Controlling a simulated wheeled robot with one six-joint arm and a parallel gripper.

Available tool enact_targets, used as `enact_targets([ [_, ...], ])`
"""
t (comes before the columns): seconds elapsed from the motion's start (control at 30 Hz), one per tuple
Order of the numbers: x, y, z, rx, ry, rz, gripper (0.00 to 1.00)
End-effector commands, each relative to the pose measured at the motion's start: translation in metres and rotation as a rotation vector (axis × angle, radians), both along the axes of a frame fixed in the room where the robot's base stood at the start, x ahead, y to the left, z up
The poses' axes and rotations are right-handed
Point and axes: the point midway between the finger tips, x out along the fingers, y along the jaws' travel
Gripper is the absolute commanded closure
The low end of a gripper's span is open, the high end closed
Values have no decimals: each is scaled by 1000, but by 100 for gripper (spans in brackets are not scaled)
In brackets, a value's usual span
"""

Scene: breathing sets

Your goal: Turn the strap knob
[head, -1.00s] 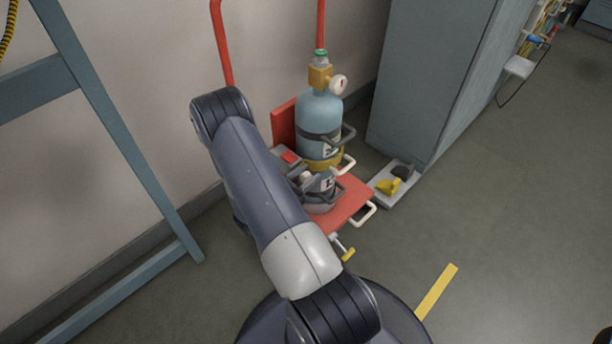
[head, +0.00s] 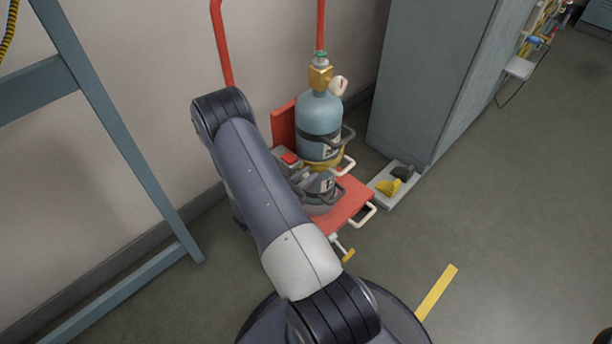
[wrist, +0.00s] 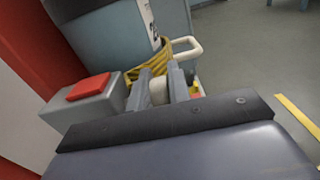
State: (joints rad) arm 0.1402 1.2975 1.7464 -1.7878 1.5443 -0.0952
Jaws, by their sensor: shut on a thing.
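A light blue gas cylinder (head: 320,120) stands upright on a red hand cart (head: 345,210), with grey hoops around it. A yellow strap (head: 326,163) runs around its middle; it also shows in the wrist view (wrist: 178,48). My gripper (wrist: 161,82) is at the cylinder's side, beside the strap. Its two grey fingers are shut on a pale strap knob (wrist: 158,92), which shows between them. In the head view my gripper (head: 303,177) is small and the knob is hidden.
A grey box with a red button (wrist: 92,88) sits close left of my gripper. A white handle (wrist: 185,47) sticks out beside the strap. A grey cabinet (head: 430,80) stands right of the cart. A tray (head: 395,188) with a yellow item lies on the floor. Floor to the right is clear.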

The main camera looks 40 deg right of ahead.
Motion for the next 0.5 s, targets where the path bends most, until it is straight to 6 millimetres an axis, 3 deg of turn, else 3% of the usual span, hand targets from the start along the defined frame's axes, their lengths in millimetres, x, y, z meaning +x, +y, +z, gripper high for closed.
enact_targets([
  [0.27, 0, -2, 4, 96, 7, -1, 100],
  [0.5, 0, -5, 5, 285, 20, -2, 100],
])
